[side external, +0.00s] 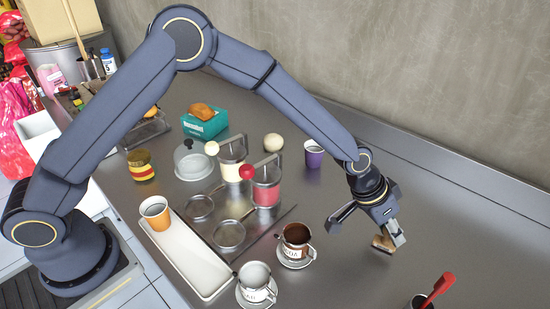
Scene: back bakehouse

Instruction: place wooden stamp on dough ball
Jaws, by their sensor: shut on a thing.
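The wooden stamp (383,244) is a small brown block at the tip of my gripper (390,233), on the right side of the counter. My gripper is shut on it and partly hides it. The gap between the stamp and the counter is hard to judge. The dough ball (273,142) is a pale cream ball on the metal counter, behind the jars near the middle. My gripper is well to the right of it and nearer the camera, apart from it.
Jars with a cream knob and a red knob (247,172) stand in front of the ball. A brown-filled mug (295,240) is left of my gripper. The counter's right side is mostly clear.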

